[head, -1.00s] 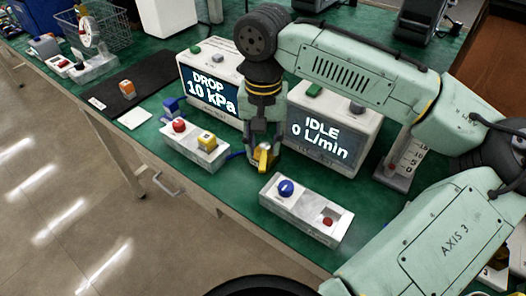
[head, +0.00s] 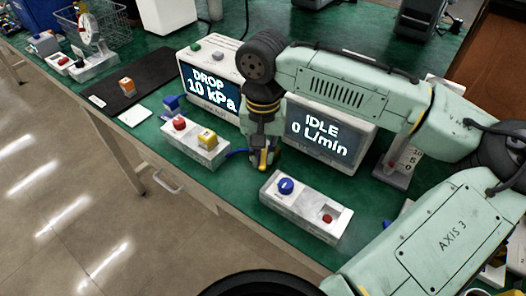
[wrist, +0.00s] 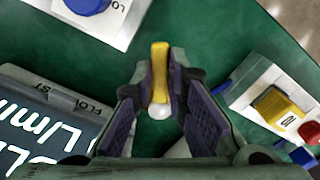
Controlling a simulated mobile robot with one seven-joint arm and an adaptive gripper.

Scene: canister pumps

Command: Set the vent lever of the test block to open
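A yellow lever (wrist: 160,70) stands between the fingers of my gripper (wrist: 161,82) in the wrist view, with a round white part just below it. The fingertips are close on both sides of the lever; whether they press on it I cannot tell. In the head view my gripper (head: 263,160) points down at the bench around the yellow lever (head: 264,157). The gripper hides most of the block under the lever, and I cannot read the lever's setting.
A box with a blue knob (head: 285,186) stands right in front. A box with red and yellow buttons (head: 207,138) is to the left. Behind stand displays reading DROP 10 kPa (head: 211,90) and IDLE 0 L/min (head: 320,138). Some green bench (head: 230,185) is clear between the boxes.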

